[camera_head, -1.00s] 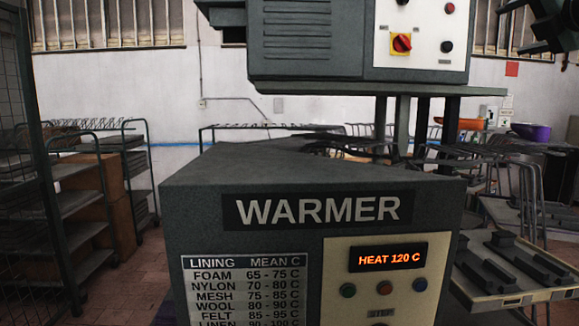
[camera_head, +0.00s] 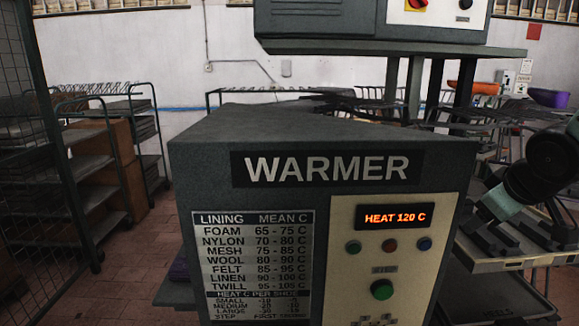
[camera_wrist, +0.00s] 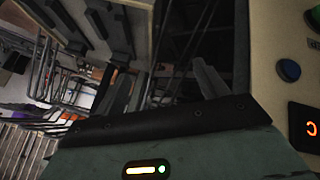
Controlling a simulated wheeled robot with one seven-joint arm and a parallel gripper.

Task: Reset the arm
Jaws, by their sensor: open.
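The warmer (camera_head: 320,140) stands in front of me, a dark grey box with a cream control panel. Its display (camera_head: 394,217) reads HEAT 120 C. A green button (camera_head: 381,290) sits lower on the panel. In the wrist view a blue button (camera_wrist: 288,70) and part of the display show at the right, close to my gripper.
A lining chart (camera_head: 252,265) is on the warmer's front. A grey machine (camera_head: 370,20) stands behind it. Wire racks (camera_head: 95,150) stand at the left. A tray stand (camera_head: 500,265) with dark parts is at the right, close to my arm. Floor is open at the left.

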